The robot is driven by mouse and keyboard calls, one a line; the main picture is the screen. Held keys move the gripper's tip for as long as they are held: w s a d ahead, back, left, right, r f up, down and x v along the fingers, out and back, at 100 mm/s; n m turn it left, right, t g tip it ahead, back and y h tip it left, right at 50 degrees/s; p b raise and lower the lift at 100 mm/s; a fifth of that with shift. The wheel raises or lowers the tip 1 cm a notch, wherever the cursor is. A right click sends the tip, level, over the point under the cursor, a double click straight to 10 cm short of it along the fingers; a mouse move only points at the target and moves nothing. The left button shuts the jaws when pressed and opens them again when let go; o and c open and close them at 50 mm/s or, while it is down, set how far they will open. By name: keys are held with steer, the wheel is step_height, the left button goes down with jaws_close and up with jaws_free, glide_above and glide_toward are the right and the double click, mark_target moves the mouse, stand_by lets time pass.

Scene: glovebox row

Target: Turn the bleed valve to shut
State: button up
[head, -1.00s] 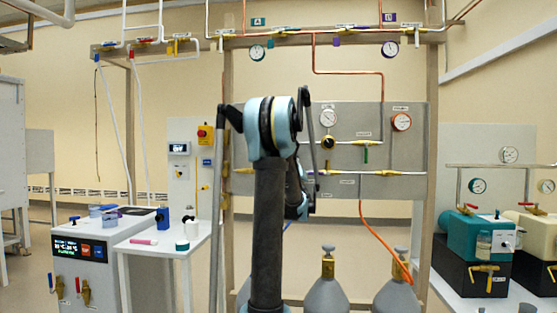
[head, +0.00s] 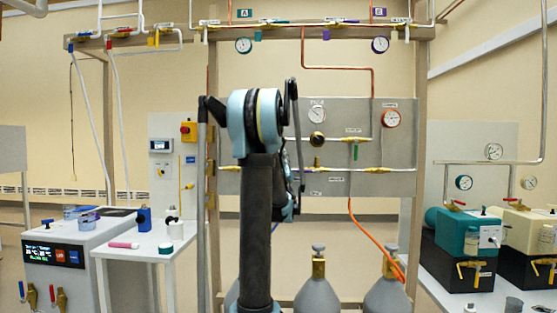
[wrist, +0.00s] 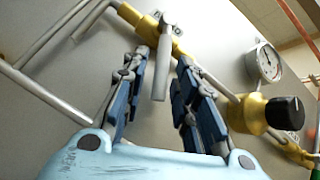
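In the wrist view my gripper (wrist: 162,66) is open, its two blue-and-black fingers apart. A brass valve (wrist: 146,27) with a plain grey lever (wrist: 163,68) is ahead of the fingertips. The lever points down the picture into the gap between the fingers; I cannot tell whether either finger touches it. It looks like the bleed valve, but no readable label confirms this. In the head view the grey panel (head: 400,151) carries the valves, and my arm hides the gripper's fingers and part of the panel's left side.
Right of the fingers, a brass regulator with a black knob (wrist: 285,112) and a gauge (wrist: 265,62) stand out. A green-levered valve (head: 355,152) is on the panel. Gas cylinders (head: 318,295) and an orange hose (head: 370,230) are below. A white table (head: 140,246) is left.

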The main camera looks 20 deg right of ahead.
steer(key=shift+s+a, duration=0.1)
steer(key=shift+a, duration=0.1)
steer(key=v, duration=1.2)
steer(key=shift+c, duration=0.4)
